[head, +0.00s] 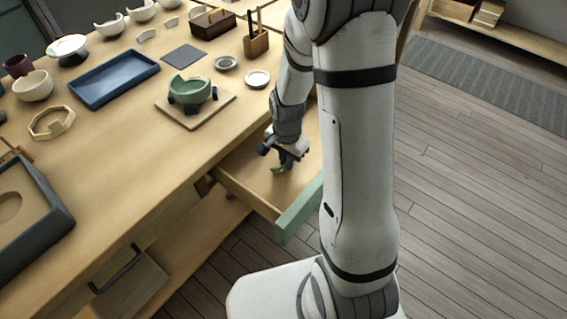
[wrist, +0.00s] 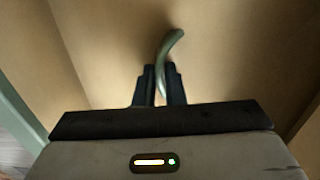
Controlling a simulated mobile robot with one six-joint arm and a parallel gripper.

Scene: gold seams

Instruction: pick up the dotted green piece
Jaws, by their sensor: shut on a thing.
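A curved green piece (head: 279,170) is at my gripper in the open drawer (head: 240,183). My gripper (head: 286,160) points down into the drawer with its fingers close together. In the wrist view, the green piece (wrist: 172,48) is a thin curved strip that sticks out beyond the fingertips of my gripper (wrist: 159,72), shut on it.
The drawer's green front (head: 298,212) and wooden sides stand close around my gripper. On the worktop, a green broken bowl (head: 191,91) sits on a square board (head: 212,109). A blue tray (head: 114,79), a pale octagonal frame (head: 51,123) and several bowls stand farther left.

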